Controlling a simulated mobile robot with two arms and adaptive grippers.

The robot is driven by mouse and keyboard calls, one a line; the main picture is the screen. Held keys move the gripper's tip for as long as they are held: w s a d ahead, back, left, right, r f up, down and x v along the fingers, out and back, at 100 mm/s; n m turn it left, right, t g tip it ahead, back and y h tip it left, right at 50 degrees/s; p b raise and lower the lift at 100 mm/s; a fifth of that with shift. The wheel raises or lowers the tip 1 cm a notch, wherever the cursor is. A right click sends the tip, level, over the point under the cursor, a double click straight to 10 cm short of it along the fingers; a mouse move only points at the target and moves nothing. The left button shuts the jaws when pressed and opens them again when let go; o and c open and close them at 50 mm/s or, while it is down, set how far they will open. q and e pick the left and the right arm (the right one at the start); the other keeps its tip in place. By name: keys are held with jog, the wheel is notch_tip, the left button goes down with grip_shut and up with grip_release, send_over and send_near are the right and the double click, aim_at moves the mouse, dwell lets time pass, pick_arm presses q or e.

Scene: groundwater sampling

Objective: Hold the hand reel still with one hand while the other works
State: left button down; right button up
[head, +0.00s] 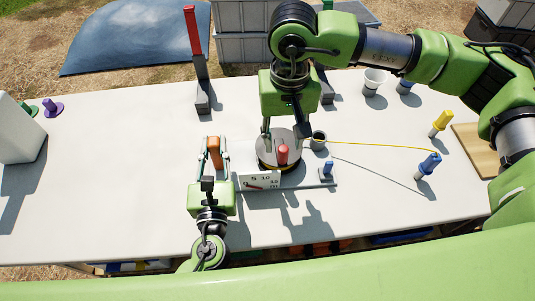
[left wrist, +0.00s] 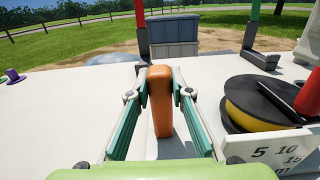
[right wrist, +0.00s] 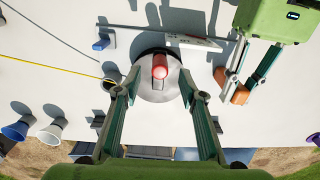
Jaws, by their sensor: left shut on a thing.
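The hand reel (head: 268,166) sits on the table with a grey disc, yellow tape around it and a white scale plate (head: 262,180) in front. Its orange upright handle (left wrist: 162,110) stands at the reel's left side in the head view. My left gripper (head: 213,155) is shut on this handle, one finger on each side. A red crank knob (right wrist: 160,68) stands up from the disc. My right gripper (right wrist: 155,92) hangs above the reel, pointing down. Its fingers are apart, with the knob showing between and just beyond the tips; contact cannot be told.
A yellow line (head: 375,145) runs right from a small dark cup (head: 318,140) beside the reel. Blue (head: 428,165) and yellow (head: 440,122) bottles stand at the right, near a wooden board (head: 478,150). A red-topped post (head: 193,32) stands behind. The table's left is mostly clear.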

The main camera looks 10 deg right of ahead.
pick_arm(q)
jog(key=c, duration=1.7)
grip_release()
pick_arm(e)
notch_tip(320, 180, up, 7)
jog(key=shift+f, duration=0.1)
